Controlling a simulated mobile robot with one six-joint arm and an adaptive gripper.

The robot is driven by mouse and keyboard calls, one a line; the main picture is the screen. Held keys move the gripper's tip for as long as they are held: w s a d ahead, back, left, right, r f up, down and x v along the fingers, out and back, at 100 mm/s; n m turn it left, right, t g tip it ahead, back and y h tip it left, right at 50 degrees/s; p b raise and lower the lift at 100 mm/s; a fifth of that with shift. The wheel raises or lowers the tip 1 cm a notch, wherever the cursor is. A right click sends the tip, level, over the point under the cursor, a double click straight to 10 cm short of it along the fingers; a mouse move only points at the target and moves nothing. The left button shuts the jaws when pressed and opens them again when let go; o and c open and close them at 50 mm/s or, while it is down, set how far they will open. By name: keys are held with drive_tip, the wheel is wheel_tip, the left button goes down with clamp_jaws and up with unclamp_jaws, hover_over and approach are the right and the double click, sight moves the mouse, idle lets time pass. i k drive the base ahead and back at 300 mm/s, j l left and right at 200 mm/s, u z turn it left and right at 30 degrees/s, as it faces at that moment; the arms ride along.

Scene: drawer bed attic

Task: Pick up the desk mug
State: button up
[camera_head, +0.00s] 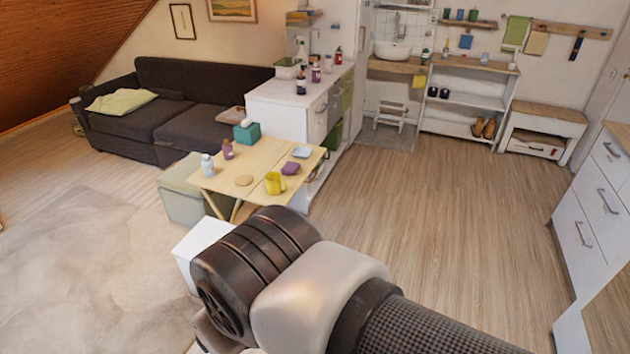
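A yellow mug (274,184) stands upright on a small light wooden folding table (215,185), near its front right edge. It is the only mug that I can make out on this table. My arm reaches across the lower middle of the picture, in front of the table and apart from the mug. My gripper's fingers do not show, so I cannot see their state.
The table also holds a purple item (290,168), a pale blue dish (302,152), a round coaster (244,180), bottles and a teal tissue box (246,133). A white cabinet (283,112) stands behind. The wooden floor (440,210) to the right is clear.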

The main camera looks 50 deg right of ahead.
sight(276, 185)
drive_tip(key=z, duration=1.2)
drive_tip(key=i+j, duration=0.15)
drive_tip(key=i, duration=0.4)
drive_tip(key=i+j, duration=0.2)
drive_tip(key=i, duration=0.35)
drive_tip(key=i+j, duration=0.15)
drive_tip(key=i, duration=0.4)
drive_tip(key=i+j+z, duration=0.1)
drive_tip(key=i, duration=0.4)
drive_tip(key=j, duration=0.1)
